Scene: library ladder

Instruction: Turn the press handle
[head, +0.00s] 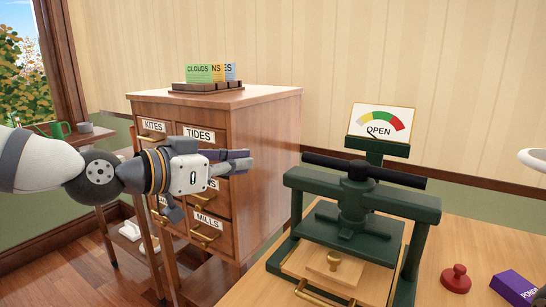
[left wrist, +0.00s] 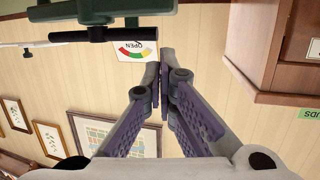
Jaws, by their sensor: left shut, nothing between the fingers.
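The dark green press (head: 355,215) stands on the wooden table at the right of the head view. Its black bar handle (head: 364,169) lies across the top, with a knob at its middle. A gauge card (head: 380,123) behind it reads OPEN. My left gripper (head: 243,161) is shut and empty, in front of the card cabinet, left of the press and apart from the handle. In the left wrist view, which is upside down, the fingers (left wrist: 165,65) are together, and part of the press (left wrist: 105,15) shows at the top. My right gripper is not in view.
The wooden card cabinet (head: 262,135) with labelled drawers stands behind my left arm, with coloured cards (head: 208,74) on top. A red stamp (head: 456,278) and a purple box (head: 516,287) lie right of the press. A wooden block with a knob (head: 334,264) sits in the press.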

